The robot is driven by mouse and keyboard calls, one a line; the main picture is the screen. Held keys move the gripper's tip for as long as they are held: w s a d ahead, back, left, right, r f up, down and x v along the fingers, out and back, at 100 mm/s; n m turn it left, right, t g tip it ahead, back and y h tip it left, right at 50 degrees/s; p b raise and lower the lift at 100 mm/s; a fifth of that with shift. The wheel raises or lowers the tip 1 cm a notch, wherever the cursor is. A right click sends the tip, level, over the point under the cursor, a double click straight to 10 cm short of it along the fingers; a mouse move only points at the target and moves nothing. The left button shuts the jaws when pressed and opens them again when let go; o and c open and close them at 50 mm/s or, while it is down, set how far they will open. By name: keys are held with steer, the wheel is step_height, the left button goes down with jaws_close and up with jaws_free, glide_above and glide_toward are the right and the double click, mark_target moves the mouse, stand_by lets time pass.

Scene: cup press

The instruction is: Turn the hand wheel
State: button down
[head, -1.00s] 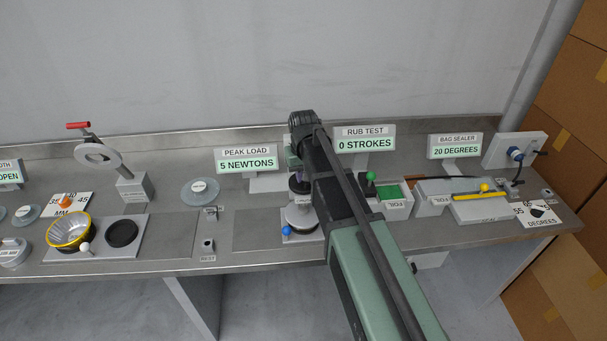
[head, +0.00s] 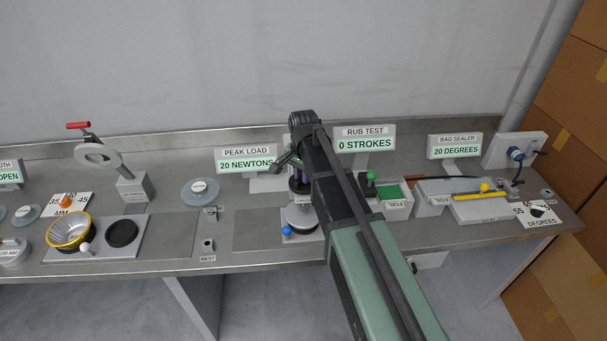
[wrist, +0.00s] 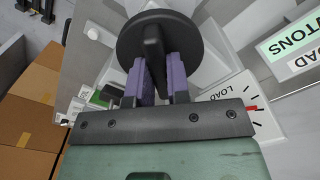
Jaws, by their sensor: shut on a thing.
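In the wrist view the hand wheel (wrist: 188,36) is a dark round disc with a raised bar across its middle. My gripper (wrist: 159,70) has its two purple fingers on either side of that bar, shut on it. In the head view my gripper (head: 300,184) is over the press, and my arm hides most of the wheel and press. The peak load display (head: 246,162) reads 20 NEWTONS.
The rub test display (head: 365,139) and a green-knobbed lever (head: 370,177) stand just right of my arm. The bag sealer (head: 463,192) is further right. A blue ball knob (head: 287,230) sits at the press's front.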

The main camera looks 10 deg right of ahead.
steer(key=shift+m, duration=1.7)
steer(key=c, duration=1.1)
jaws_free()
step_height(320, 180, up, 11)
steer(key=p, duration=1)
steer(key=shift+f+p, duration=0.15)
steer(key=shift+p, duration=0.25)
